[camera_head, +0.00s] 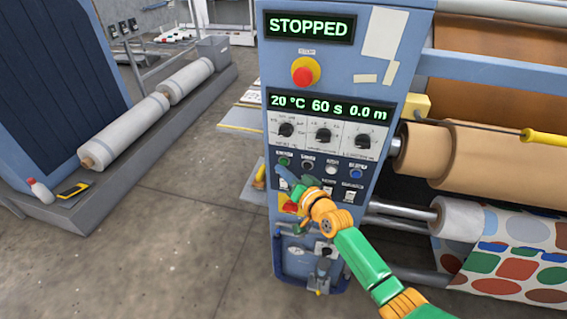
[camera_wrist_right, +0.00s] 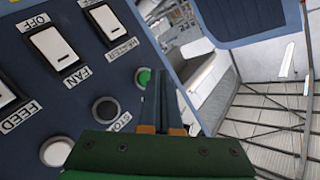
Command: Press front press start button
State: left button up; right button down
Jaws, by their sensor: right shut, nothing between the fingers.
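The press control panel (camera_head: 330,115) faces me at the centre of the head view. Its green start button (camera_head: 284,160) is at the left end of a row of push buttons. In the wrist view the green button (camera_wrist_right: 143,77) shows just left of the fingertips, partly covered by a finger. My right gripper (camera_head: 281,173) is shut and empty, its tips just below the green button in the head view. The fingers also show in the wrist view (camera_wrist_right: 162,78). I cannot tell whether they touch the button. My left gripper is not in view.
A red emergency stop (camera_head: 303,71) sits above the dials, under a display reading STOPPED (camera_head: 309,27). A black button (camera_wrist_right: 105,109) and rocker switches (camera_wrist_right: 54,46) lie close to the fingers. Rollers (camera_head: 480,165) stand right of the panel.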

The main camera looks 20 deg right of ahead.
jog(key=shift+w+d, duration=0.2)
jog(key=shift+w, duration=0.1)
